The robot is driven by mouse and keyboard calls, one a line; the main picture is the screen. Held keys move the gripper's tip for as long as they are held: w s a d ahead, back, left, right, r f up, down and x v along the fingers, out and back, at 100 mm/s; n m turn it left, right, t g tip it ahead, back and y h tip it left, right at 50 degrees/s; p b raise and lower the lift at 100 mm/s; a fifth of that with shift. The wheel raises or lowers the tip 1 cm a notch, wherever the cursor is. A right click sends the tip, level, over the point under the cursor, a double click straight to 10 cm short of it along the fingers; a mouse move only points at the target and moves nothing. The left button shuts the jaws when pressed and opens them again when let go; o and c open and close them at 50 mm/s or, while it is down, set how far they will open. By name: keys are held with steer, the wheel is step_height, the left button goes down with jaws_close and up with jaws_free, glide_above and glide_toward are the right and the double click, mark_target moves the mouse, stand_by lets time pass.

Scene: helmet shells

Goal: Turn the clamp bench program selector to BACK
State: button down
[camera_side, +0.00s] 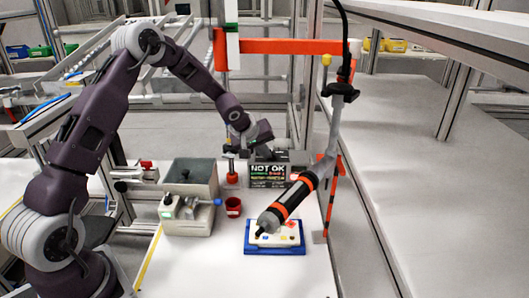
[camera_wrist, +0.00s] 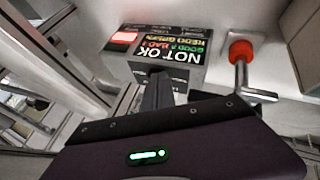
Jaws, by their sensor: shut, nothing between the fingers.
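A dark box with a screen reading NOT OK (camera_side: 268,175) stands at the back of the white table. In the wrist view the NOT OK box (camera_wrist: 183,52) appears upside down, with lines of green, red and yellow text and a lit red patch at its left. My gripper (camera_wrist: 159,78) is shut and empty, its fingertips in front of the lower part of this box; I cannot tell if they touch it.
A red-topped post (camera_wrist: 241,52) stands right of the box in the wrist view. In the side view, a grey-green bin (camera_side: 190,172), a red cup (camera_side: 233,205), a blue tray (camera_side: 256,249) and a hanging orange-black tool (camera_side: 290,200) are nearby.

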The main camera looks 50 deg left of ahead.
mark_target(274, 156)
steer(key=shift+d, duration=0.15)
steer(key=n+y, duration=0.1)
steer(key=n, duration=0.1)
steer(key=w+d+n+g+y, duration=0.1)
steer(key=n, duration=0.2)
steer(key=d+n+g+y, duration=0.1)
steer(key=n+y, duration=0.1)
steer(key=shift+w+d, duration=0.1)
steer(key=shift+w, duration=0.25)
stand_by(0.5)
steer(key=shift+d, duration=0.15)
